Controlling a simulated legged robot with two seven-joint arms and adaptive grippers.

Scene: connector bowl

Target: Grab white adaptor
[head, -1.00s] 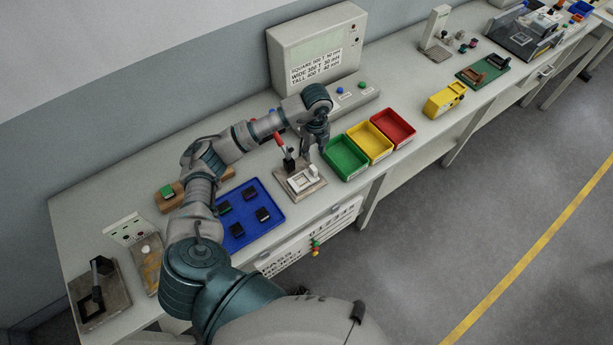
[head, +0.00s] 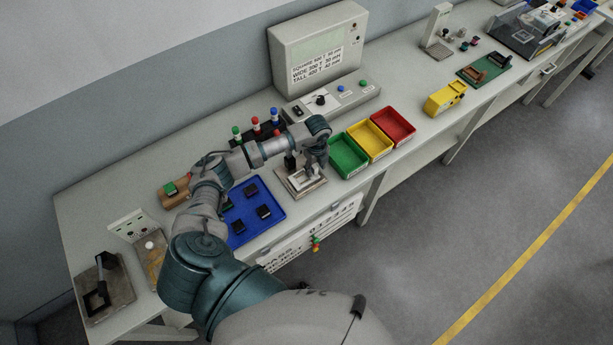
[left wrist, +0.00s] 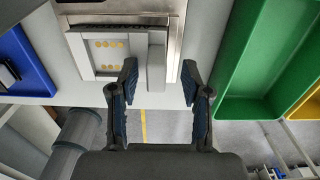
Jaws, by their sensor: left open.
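The white adaptor (left wrist: 108,58) is a pale square frame with a raised block (left wrist: 157,62) on its right side and yellow dots inside. It sits on a metal fixture plate (left wrist: 175,22); in the head view the plate (head: 291,188) stands near the bench's front edge. My left gripper (left wrist: 160,76) is open, with one fingertip on each side of the raised block. I cannot tell whether the fingers touch it. In the head view my left gripper (head: 312,170) is over the fixture and partly hides the adaptor. My right gripper is not in view.
A green bin (head: 349,158) stands close to the right of the fixture, with yellow (head: 371,145) and red (head: 411,128) bins beyond. A blue tray (head: 240,236) with several dark parts lies to the left. A monitor box (head: 290,52) stands behind.

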